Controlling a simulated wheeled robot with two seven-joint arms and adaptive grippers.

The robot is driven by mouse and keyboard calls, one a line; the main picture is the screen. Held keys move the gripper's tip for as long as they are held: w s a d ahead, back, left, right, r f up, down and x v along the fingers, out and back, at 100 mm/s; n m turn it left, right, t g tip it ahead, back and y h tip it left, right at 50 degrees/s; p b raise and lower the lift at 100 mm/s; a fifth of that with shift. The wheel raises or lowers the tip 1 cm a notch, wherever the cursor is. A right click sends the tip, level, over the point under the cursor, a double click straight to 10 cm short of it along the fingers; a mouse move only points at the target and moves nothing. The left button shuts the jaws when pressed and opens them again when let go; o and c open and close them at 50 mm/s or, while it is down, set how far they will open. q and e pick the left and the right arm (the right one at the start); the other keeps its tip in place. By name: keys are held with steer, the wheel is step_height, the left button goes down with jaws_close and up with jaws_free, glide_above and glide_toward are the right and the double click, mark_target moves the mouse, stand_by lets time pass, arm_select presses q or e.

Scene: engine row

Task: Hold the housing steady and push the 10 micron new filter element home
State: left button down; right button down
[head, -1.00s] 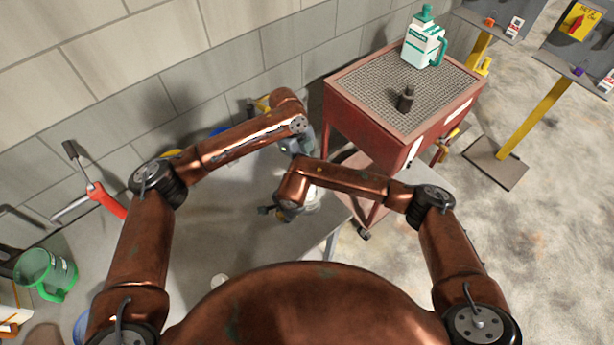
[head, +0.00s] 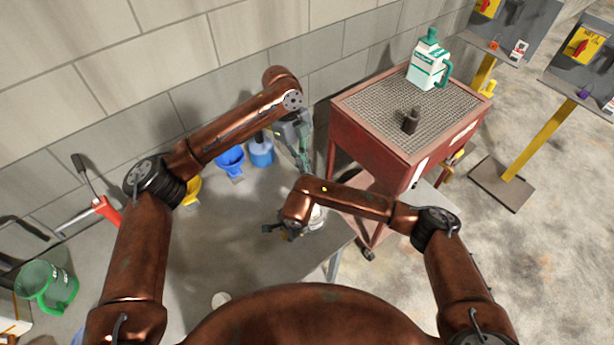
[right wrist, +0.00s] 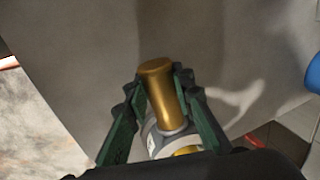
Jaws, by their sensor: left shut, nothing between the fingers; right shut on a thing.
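My right gripper (right wrist: 158,92) has its green fingers shut on a gold cylinder (right wrist: 160,85) in the right wrist view. A pale, round body with a white label (right wrist: 153,141) shows beside the gold cylinder's near end, between the fingers. I cannot tell which of these is the housing and which the filter element. In the head view a whitish part (head: 318,218) shows beside my right wrist on the grey bench, mostly hidden by the arm. My left gripper (head: 305,168) is shut and empty, pointing down above and behind the right wrist.
A blue funnel (head: 230,160), a blue container (head: 261,152) and a yellow item (head: 190,188) stand along the wall. A green jug (head: 46,280) is at left.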

stand_by(0.3)
steer(key=c, duration=1.6)
jaws_free()
steer(key=v, duration=1.2)
